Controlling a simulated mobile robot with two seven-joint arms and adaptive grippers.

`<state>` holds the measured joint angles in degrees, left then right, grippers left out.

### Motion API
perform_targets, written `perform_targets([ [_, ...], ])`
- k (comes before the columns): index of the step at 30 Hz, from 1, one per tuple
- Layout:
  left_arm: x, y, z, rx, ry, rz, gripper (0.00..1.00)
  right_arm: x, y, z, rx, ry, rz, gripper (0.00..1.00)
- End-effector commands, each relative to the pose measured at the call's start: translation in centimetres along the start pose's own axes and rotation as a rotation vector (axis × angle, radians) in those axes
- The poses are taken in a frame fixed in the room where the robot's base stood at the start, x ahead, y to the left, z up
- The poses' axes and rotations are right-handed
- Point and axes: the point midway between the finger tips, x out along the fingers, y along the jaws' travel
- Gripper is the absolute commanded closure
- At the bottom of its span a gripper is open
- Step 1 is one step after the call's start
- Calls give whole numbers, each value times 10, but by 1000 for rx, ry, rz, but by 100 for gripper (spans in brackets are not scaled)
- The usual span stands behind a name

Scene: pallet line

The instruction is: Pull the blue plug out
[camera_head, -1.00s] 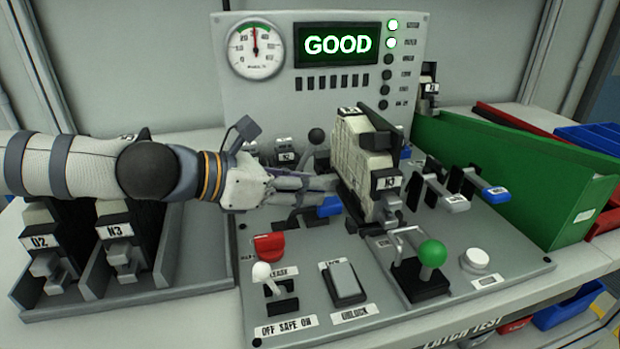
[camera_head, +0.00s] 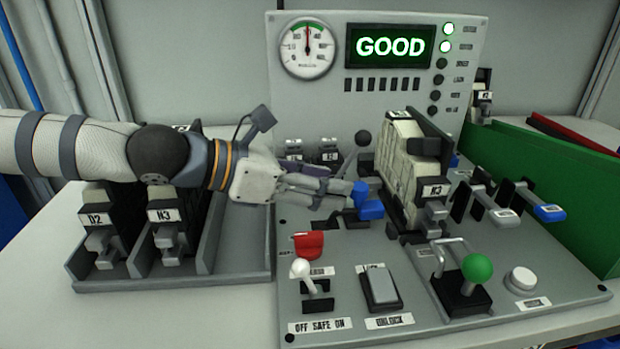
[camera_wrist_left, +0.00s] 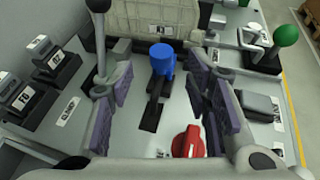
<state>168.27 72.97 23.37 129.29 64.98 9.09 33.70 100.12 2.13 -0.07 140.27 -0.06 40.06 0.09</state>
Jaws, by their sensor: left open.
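The blue plug (camera_head: 369,201) sits on the grey test panel (camera_head: 345,255), left of the upright pale module marked N3 (camera_head: 402,165). It also shows in the left wrist view (camera_wrist_left: 162,58), at the end of a dark slotted piece. My left gripper (camera_head: 348,192) reaches in from the left, open, with its fingertips just left of the plug. In the left wrist view its purple-padded fingers (camera_wrist_left: 163,90) are spread, with the plug ahead between them and nothing held. My right gripper is not in view.
A red knob (camera_head: 308,244), a white-tipped toggle (camera_head: 301,268) and a green-balled lever (camera_head: 477,268) stand along the panel's front. A tall black-knobbed lever (camera_head: 362,140) stands behind the fingers. A rack (camera_head: 150,284) of modules is at left, a green bin (camera_head: 560,190) at right.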

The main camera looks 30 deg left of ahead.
Motion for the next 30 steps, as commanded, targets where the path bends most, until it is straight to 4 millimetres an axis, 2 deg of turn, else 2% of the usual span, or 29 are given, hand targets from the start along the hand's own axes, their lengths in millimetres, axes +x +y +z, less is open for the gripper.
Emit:
perform_targets([
  [9,-25,1,0,-6,-3,4,56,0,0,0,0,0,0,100],
  [30,-27,0,0,0,0,0,56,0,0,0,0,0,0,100],
])
